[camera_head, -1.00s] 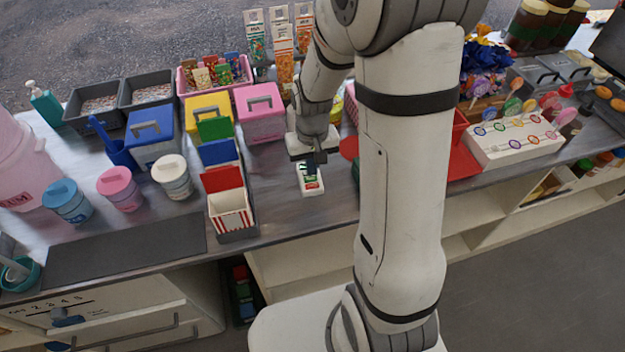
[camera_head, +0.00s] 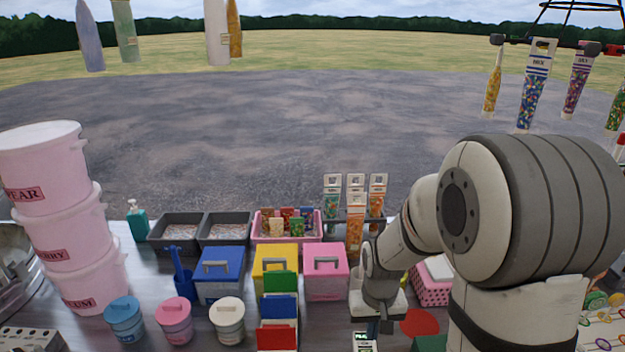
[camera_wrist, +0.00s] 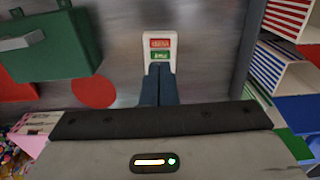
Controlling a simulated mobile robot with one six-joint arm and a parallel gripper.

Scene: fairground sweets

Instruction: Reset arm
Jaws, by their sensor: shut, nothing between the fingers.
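My gripper (camera_wrist: 160,70) is shut and empty, its two dark blue fingers side by side in the wrist view. Its tips lie at the lower edge of a small white block (camera_wrist: 147,47) with a red and a green label; I cannot tell whether they touch it. In the head view my gripper (camera_head: 380,326) points down over the counter, and the white block (camera_head: 364,343) is cut by the bottom edge of the picture. My arm stands at the right and hides part of the counter.
Left of my gripper are a pink lidded box (camera_head: 326,286), a yellow box (camera_head: 272,256), a blue box (camera_head: 219,288) and round tubs (camera_head: 174,319). A red disc (camera_wrist: 93,91) lies near the gripper. Sweet tubes (camera_head: 533,90) hang at the upper right.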

